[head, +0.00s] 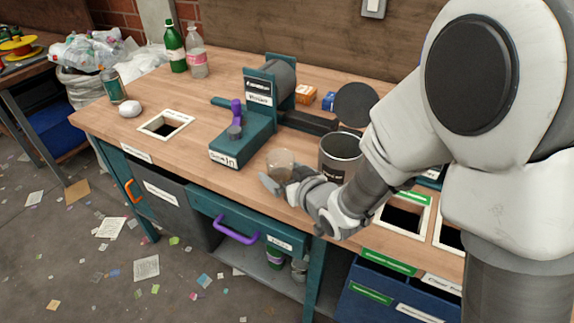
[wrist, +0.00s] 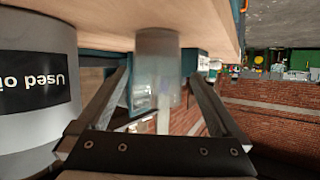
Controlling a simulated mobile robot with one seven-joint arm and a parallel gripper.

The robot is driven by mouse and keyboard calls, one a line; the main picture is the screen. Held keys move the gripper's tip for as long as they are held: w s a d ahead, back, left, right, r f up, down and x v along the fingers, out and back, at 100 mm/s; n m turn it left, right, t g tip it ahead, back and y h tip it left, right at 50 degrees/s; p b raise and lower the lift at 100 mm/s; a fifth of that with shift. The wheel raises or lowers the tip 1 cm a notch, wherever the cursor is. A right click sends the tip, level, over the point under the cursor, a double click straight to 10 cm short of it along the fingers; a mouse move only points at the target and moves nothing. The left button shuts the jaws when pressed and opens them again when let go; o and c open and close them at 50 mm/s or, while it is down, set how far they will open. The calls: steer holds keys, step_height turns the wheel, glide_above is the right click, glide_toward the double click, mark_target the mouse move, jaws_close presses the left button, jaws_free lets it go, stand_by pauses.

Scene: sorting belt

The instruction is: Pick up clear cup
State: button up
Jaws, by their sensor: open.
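The clear cup (head: 281,160) stands on the workbench near its front edge, just left of the grey metal bin. It also shows in the wrist view (wrist: 158,75), upside down and see-through. My gripper (head: 277,182) is low at the bench's front edge, right at the cup. In the wrist view, the fingers of my open gripper (wrist: 160,88) lie on either side of the cup, with a gap showing beside it. The gripper partly hides the cup's lower part in the head view.
The grey bin (head: 340,153), labelled "Used oi…" in the wrist view (wrist: 35,85), stands close to my gripper. A teal press (head: 243,140) with a purple handle is behind the cup. Framed openings (head: 165,124) and bottles (head: 175,48) are on the bench.

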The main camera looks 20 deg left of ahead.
mark_target(275, 164)
steer(key=shift+b+x, duration=0.4)
steer(key=shift+x, duration=2.35)
steer(key=shift+w+d, duration=0.2)
steer(key=shift+c, duration=0.2)
steer(key=c, duration=1.2)
steer(key=shift+r, duration=0.25)
steer(key=shift+c, duration=0.2)
